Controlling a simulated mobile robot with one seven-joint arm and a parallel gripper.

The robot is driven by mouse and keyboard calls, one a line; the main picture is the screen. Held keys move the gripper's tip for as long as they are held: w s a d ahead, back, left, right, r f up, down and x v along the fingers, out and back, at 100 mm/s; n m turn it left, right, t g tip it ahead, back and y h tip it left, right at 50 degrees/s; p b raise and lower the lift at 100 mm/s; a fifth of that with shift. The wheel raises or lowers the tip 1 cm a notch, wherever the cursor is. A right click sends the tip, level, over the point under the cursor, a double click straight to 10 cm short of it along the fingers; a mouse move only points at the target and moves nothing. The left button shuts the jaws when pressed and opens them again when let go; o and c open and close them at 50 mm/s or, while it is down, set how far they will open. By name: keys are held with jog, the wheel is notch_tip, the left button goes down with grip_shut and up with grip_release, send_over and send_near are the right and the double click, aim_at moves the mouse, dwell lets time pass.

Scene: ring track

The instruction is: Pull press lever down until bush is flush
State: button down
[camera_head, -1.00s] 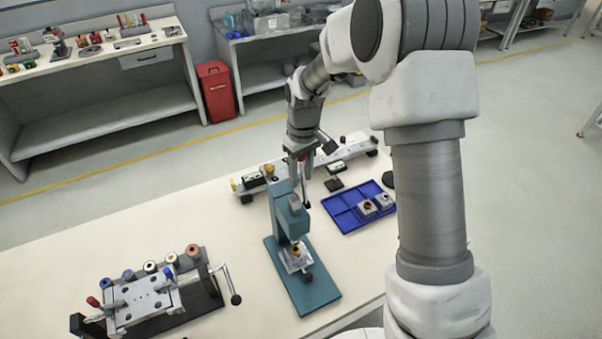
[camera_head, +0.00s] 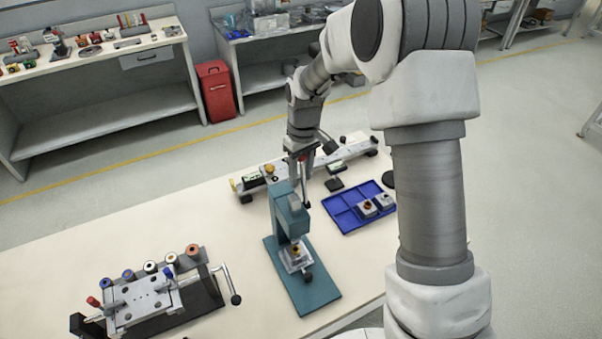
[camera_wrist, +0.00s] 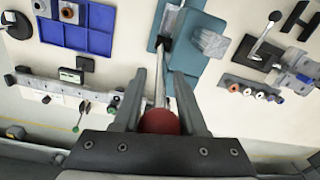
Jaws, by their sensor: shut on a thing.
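The teal press (camera_head: 289,215) stands on the table, with its teal base plate reaching toward the front edge. A grey block with a brownish bush (camera_head: 295,250) sits on the base below the ram; whether the bush is flush is too small to tell. My gripper (camera_head: 301,158) is above and behind the press head. In the wrist view my gripper (camera_wrist: 158,115) is shut on the press lever, at its red knob (camera_wrist: 160,122). The lever's metal rod (camera_wrist: 160,88) runs from the knob toward the teal press (camera_wrist: 205,45).
A blue tray (camera_head: 345,218) with grey blocks lies right of the press. A long rail fixture (camera_head: 310,172) lies behind it. A grey fixture with a crank (camera_head: 150,300) stands at front left. The table between that fixture and the press is clear.

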aim_at(305, 192)
jog(key=shift+b, duration=0.35)
jog(key=s+t+b, duration=0.1)
jog(key=b, duration=0.2)
jog(key=s+d+t+y+b, duration=0.1)
jog(key=t+b, duration=0.1)
jog(key=b, duration=0.2)
jog(key=shift+s+d, duration=0.15)
jog(key=shift+s, duration=0.15)
jog(key=t+b, duration=0.1)
jog(key=b, duration=0.1)
jog(key=s+y+b, duration=0.1)
jog(key=b, duration=0.2)
jog(key=shift+s+d+f+t, duration=0.15)
jog(key=shift+d+t, duration=0.1)
jog(key=shift+t, duration=0.15)
jog(key=s+t+b, duration=0.1)
jog(key=b, duration=0.7)
jog(key=s+d+f+t+y+b, duration=0.1)
jog(key=s+t+b, duration=0.1)
jog(key=b, duration=0.6)
jog(key=s+f+t+y+b, duration=0.1)
jog(key=t+b, duration=0.1)
jog(key=b, duration=0.6)
jog(key=shift+s+d+f, duration=0.15)
jog(key=shift+s+d, duration=0.2)
jog(key=shift+d, duration=0.05)
jog(key=shift+s+b, duration=0.1)
jog(key=shift+b, duration=0.2)
